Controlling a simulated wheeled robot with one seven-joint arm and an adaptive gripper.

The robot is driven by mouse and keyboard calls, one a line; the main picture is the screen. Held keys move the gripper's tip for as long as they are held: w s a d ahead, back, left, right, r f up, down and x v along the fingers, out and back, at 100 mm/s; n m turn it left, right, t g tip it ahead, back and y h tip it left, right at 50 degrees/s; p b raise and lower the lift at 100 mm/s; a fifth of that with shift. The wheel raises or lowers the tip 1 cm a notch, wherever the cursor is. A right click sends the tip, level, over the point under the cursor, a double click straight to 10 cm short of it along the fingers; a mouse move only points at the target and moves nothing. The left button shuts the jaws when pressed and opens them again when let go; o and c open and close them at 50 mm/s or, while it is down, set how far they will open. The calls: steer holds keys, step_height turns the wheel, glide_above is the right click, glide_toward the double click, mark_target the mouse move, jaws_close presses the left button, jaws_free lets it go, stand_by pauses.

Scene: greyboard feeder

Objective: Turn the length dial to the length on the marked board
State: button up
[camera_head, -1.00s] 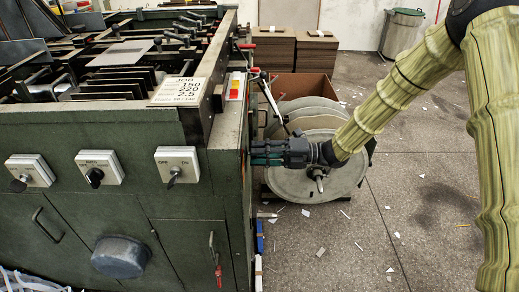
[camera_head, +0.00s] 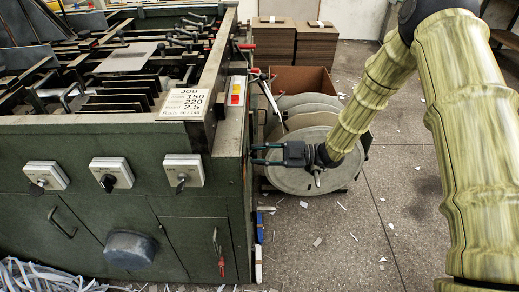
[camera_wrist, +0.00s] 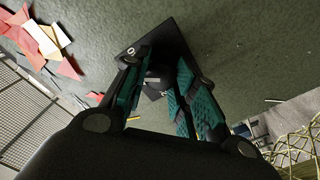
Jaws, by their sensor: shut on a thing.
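My gripper (camera_head: 258,154) reaches from the right to the end face of the green machine (camera_head: 222,225). In the wrist view my gripper (camera_wrist: 163,68) has its two teal-padded fingers either side of a small dark knob (camera_wrist: 158,73), shut on it. The knob stands on a black square plate (camera_wrist: 172,38) with a small white round mark at its left corner. The fingers partly cover the knob, and its setting cannot be read. The head view does not show the dial. The marked board (camera_head: 183,103) on the machine reads JOB, 150, 220, 2.5; its row labels are too small to read.
Three switch boxes (camera_head: 111,174) sit on the machine front. A red-and-yellow button box (camera_head: 237,91) is on its top edge. Large grey discs (camera_head: 305,178) stand behind my gripper. Stacked boards (camera_head: 299,45) are at the back. The floor on the right is mostly open, with scattered scraps.

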steer(key=m+p, duration=0.2)
steer(key=m, duration=0.2)
steer(key=shift+m+p, duration=0.35)
steer(key=shift+m, duration=0.05)
stand_by(0.4)
steer(key=o, duration=1)
steer(key=shift+o, duration=0.2)
steer(key=shift+d, duration=0.15)
steer(key=d, duration=1.1)
steer(key=shift+d, duration=0.35)
